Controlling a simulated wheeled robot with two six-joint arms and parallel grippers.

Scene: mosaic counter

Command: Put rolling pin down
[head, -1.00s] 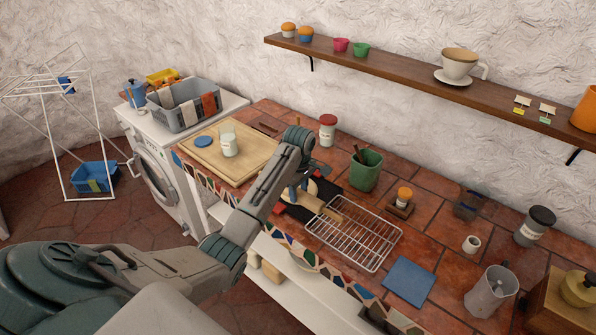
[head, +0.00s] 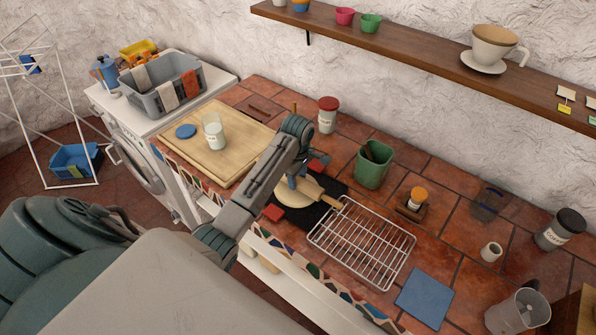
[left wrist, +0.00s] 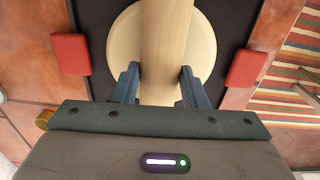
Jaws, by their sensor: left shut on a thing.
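My left gripper (head: 292,183) is shut on the wooden rolling pin (head: 316,188). In the left wrist view the fingers (left wrist: 158,88) stand on either side of the pin's pale barrel (left wrist: 166,35). The pin is level over a pale round disc (left wrist: 204,48), which lies on a black mat (head: 312,216). I cannot tell whether the pin touches the disc. The pin's right end is close to the wire rack. My wrist hides the pin's other end in the head view. My right gripper is not in view.
A red block (head: 273,212) sits at the mat's front edge, another (head: 318,163) behind. The wire rack (head: 362,243) stands right of the mat, a green pot (head: 372,168) behind. A wooden board (head: 222,146) with a glass jar (head: 213,132) lies left.

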